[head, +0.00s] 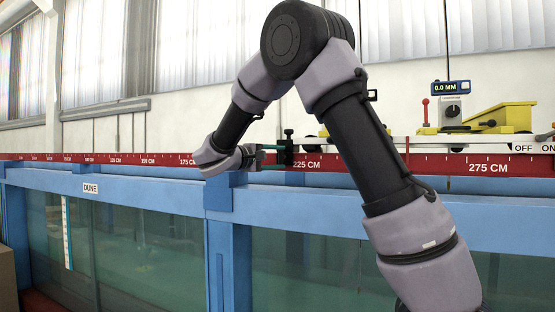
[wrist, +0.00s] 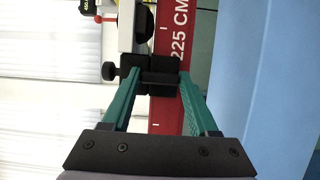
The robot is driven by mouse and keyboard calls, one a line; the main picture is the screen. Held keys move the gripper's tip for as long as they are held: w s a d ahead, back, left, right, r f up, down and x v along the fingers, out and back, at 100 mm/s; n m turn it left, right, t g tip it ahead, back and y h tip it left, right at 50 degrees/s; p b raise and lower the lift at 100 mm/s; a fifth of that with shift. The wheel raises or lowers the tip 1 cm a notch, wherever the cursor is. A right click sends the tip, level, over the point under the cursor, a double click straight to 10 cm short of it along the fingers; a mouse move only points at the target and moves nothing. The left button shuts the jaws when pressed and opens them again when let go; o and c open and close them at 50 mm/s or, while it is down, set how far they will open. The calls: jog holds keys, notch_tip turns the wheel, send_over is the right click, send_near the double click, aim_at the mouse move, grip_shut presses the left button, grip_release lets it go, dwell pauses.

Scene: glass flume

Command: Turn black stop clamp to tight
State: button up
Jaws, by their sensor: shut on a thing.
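The black stop clamp (head: 288,140) sits on the red scale rail just left of the 225 CM mark in the head view. It has a small knob on top. My gripper (head: 276,155) reaches it from the left with its green fingers level. In the wrist view, which is turned sideways, my gripper (wrist: 158,78) is shut on a black part of the stop clamp (wrist: 130,63), one green finger on each side. The round black knob (wrist: 108,72) sticks out to the left there, outside the fingers. I cannot tell from these frames how tight the clamp is.
The red scale rail (head: 130,159) runs along the blue flume frame (head: 130,190), above glass walls. To the right stands a white carriage (head: 400,143) with yellow blocks (head: 502,118), a red-handled lever (head: 425,110) and a display (head: 451,87) reading 0.0 MM.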

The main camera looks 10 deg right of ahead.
jog(key=shift+m+y, duration=0.4)
jog(key=shift+m, duration=0.3)
jog(key=o, duration=1.4)
jog(key=v, duration=1.1)
jog(key=shift+w, duration=0.1)
